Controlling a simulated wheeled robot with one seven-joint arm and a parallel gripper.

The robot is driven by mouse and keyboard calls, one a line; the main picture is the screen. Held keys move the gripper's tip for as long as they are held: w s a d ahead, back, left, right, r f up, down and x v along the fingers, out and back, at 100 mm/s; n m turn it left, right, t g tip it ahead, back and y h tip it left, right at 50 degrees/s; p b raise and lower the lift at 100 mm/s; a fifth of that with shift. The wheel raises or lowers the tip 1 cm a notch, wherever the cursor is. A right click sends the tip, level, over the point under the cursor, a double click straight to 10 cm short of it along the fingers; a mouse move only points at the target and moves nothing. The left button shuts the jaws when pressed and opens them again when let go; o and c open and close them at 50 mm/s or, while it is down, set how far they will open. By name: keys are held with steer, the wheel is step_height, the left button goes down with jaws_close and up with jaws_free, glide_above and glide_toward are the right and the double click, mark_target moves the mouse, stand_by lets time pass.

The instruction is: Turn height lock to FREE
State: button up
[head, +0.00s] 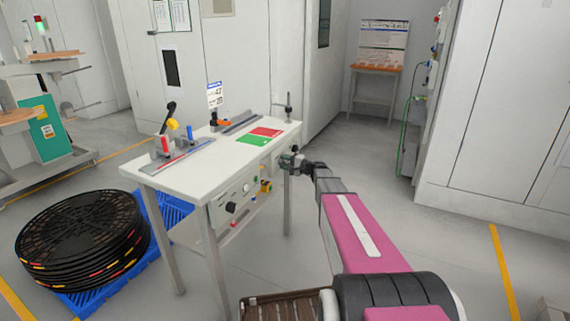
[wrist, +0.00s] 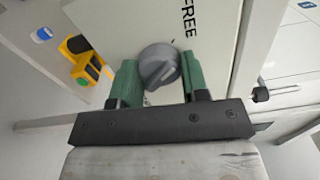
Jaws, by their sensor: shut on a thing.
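The height lock knob (wrist: 160,64) is a grey round knob with a raised ridge, on a pale panel in the wrist view. The word FREE (wrist: 187,20) is printed on the panel above and to the right of it. The ridge slants in the picture; I cannot tell which mark it points to. My gripper (wrist: 157,82) is shut on the knob, with one green finger on each side. In the head view my gripper (head: 291,161) is at the right end of the white table (head: 146,170) and hides the knob.
A front panel (head: 240,190) with a black knob (head: 231,207) sits under the tabletop. A yellow and black part (wrist: 86,60) is left of the fingers. Black reels (head: 80,235) lie on a blue pallet (head: 170,214) at left. Floor right of the table is clear.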

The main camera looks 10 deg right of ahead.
steer(key=shift+n, duration=0.5)
steer(key=o, duration=0.9)
steer(key=v, duration=1)
steer(key=shift+s+d, duration=0.25)
steer(key=shift+d, duration=0.05)
